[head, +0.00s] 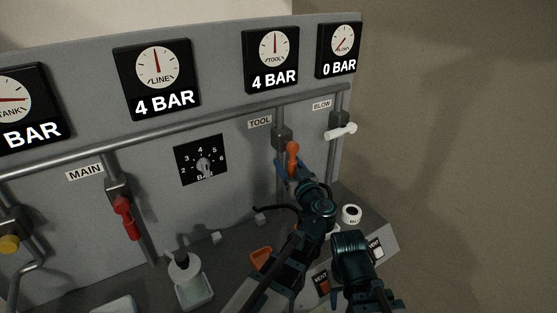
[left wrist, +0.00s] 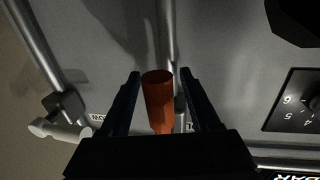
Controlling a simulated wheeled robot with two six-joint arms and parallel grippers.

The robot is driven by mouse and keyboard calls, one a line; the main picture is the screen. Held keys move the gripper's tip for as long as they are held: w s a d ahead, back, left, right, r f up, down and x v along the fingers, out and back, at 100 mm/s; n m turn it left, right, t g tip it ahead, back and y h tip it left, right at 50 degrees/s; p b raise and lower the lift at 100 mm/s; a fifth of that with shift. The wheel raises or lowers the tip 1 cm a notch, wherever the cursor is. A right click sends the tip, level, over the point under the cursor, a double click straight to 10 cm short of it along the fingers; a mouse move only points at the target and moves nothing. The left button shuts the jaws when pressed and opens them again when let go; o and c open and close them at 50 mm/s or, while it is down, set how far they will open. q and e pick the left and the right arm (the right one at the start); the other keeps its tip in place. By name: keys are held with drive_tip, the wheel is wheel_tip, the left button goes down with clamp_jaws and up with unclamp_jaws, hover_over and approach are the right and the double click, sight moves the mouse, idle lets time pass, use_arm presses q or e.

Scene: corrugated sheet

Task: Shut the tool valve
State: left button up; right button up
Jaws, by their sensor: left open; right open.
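The tool valve's orange handle (head: 293,150) hangs down from its valve body (head: 282,136) under the TOOL label, roughly along its pipe. The tool gauge (head: 272,58) reads 4 BAR. My left gripper (head: 288,166) is at the handle. In the left wrist view, which looks upside down, the orange handle (left wrist: 158,100) stands between the two open fingers (left wrist: 160,98), with a gap on each side. The valve body is mostly hidden there. A dark teal arm part of mine shows at the lower right of the head view, but I make out no right fingers.
The white blow handle (head: 341,131) lies sideways, to the right of the tool valve; its gauge reads 0 BAR. The red main handle (head: 126,218) hangs down at left. A regulator dial (head: 204,167) sits between. A bottle (head: 187,280) and orange tray (head: 261,259) stand below.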

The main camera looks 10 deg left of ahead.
use_arm(q)
drive_tip(key=shift+w+a, duration=0.1)
drive_tip(key=shift+w, duration=0.05)
clamp_jaws()
idle(1.4)
